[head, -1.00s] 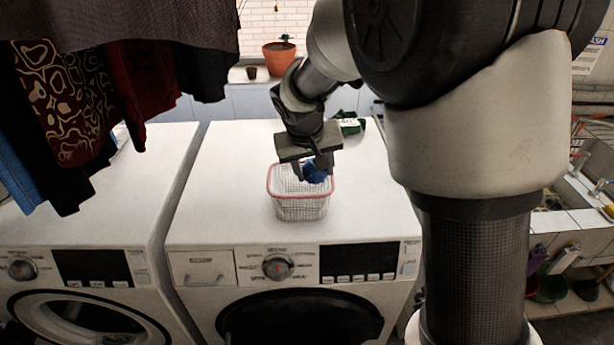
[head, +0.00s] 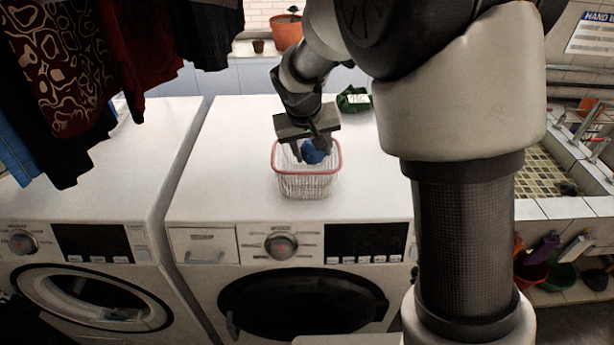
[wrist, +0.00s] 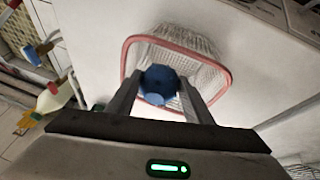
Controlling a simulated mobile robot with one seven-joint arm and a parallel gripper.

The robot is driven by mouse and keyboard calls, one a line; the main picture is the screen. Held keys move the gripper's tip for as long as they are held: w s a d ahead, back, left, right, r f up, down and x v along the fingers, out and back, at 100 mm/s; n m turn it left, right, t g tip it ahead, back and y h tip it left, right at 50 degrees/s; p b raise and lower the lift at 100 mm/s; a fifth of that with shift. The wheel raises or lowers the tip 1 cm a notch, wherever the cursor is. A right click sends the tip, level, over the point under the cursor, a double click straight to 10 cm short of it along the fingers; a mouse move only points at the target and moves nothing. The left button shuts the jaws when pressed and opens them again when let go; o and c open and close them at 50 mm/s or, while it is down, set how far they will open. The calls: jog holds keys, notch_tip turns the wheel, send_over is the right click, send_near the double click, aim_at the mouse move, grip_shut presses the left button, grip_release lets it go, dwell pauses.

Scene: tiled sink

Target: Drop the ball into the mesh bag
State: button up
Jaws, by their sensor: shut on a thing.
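The blue ball (head: 314,152) is between the fingers of my gripper (head: 308,154), which is shut on it. It also shows in the wrist view (wrist: 159,84), between the two grey fingertips (wrist: 160,92). The mesh bag (head: 306,186) is a white wire-like mesh container with a pink-red rim, standing on the right washing machine. In the wrist view the mesh bag (wrist: 222,66) has its open top around the ball and fingertips as seen from above. The ball is at or just above the rim level; the exact height is hard to tell.
The white washing machine top (head: 225,160) is clear around the mesh bag. A green item with a white label (head: 354,99) lies behind it to the right. Dark clothes (head: 75,70) hang at the left. A tiled sink (head: 545,175) is at the right.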

jog(key=o, duration=1.1)
jog(key=v, duration=1.7)
jog(key=shift+r+b, duration=0.25)
jog(key=shift+b, duration=0.05)
jog(key=shift+s, duration=0.1)
jog(key=shift+m+t+y, duration=0.4)
jog(key=shift+m+y, duration=0.3)
jog(key=shift+m, duration=0.2)
jog(key=s+d+f, duration=0.1)
jog(key=s+d, duration=0.3)
jog(key=s, duration=0.3)
jog(key=s+d+f, duration=0.1)
jog(key=s+d, duration=0.4)
jog(key=s, duration=0.2)
jog(key=s+d+f, duration=0.1)
jog(key=s+d, duration=0.3)
jog(key=s, duration=0.3)
jog(key=shift+s+d, duration=0.2)
jog(key=shift+d, duration=0.15)
